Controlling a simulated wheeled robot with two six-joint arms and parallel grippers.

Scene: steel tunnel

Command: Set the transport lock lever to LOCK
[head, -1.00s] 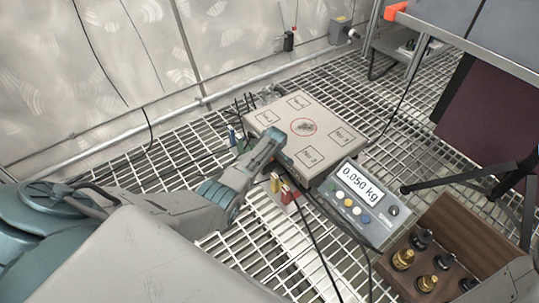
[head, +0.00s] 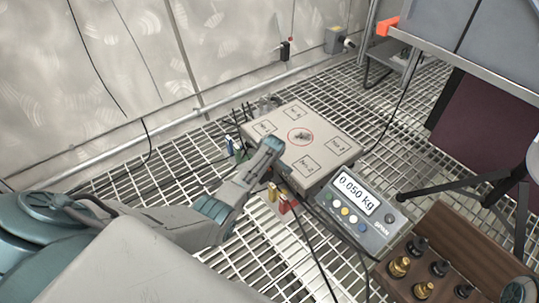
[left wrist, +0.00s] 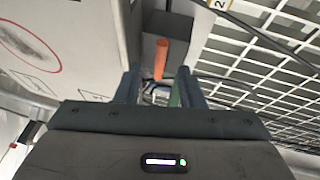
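The orange lever (left wrist: 161,58) shows in the left wrist view on a dark block (left wrist: 166,30) at the side of the pale platform box (left wrist: 75,45). I cannot read any LOCK mark by it. My left gripper (left wrist: 158,88) is open, and the lever shows ahead, between the lines of its two fingers; contact is not visible. In the head view my left gripper (head: 268,153) is at the near-left side of the platform box (head: 322,140), which has a red circle and labelled squares on top. The lever is hidden there. My right gripper is not in view.
A display unit (head: 362,210) reading 0.050 kg stands right of the gripper. Black cables run near it, with red (head: 285,205) and yellow plugs. A wooden weight box (head: 450,245) is at the lower right. Open grating floor lies around.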

